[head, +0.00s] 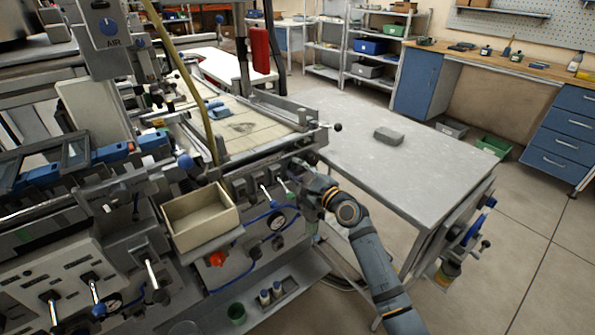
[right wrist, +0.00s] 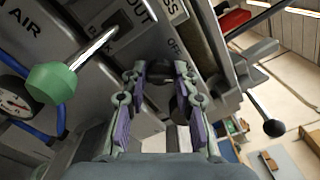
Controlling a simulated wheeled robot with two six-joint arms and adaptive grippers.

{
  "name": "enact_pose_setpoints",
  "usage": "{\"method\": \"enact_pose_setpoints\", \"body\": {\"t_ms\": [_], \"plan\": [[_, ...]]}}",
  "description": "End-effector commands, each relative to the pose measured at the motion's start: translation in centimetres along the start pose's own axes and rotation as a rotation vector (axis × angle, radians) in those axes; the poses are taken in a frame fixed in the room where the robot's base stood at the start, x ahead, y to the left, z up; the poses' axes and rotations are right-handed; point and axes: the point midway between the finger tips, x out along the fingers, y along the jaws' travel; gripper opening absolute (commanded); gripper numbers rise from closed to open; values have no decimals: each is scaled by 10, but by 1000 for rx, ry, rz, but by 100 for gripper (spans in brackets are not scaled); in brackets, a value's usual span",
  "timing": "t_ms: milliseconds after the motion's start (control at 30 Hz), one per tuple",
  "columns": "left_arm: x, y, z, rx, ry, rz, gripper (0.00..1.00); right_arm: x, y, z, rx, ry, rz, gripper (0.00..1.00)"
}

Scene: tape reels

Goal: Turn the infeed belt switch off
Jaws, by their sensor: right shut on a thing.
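My right gripper (head: 306,182) reaches the front panel of the machine from the right. In the right wrist view its two fingers (right wrist: 160,75) are closed around a dark part (right wrist: 178,108) on the panel. I take this part to be the switch, but the fingers hide most of it and its setting cannot be read. Lettering that looks like "OFF" stands on the panel just beyond the fingertips. In the head view the gripper covers this spot. My left gripper is not in view.
A green-knobbed lever (right wrist: 55,82) is left of the fingers, and a black ball-ended lever (right wrist: 270,124) is at the right. A cream tray (head: 203,218) and a red knob (head: 217,258) are left of my arm. A grey table (head: 420,165) with a grey block (head: 388,136) stands right.

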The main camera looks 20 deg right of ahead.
Motion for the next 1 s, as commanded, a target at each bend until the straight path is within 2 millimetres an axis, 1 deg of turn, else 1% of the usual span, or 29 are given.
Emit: {"method": "enact_pose_setpoints", "body": {"t_ms": [267, 600, 700, 1000], "plan": [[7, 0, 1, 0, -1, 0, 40, 0, 2, -1, -140, 0, 1, 0], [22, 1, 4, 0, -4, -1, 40, 0, 4, -2, -451, 0, 2, 0], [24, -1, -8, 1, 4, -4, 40, 0, 4, -2, -548, 0, 1, 0], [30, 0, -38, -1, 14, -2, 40, 0, 5, -3, -828, 0, 2, 0]]}}
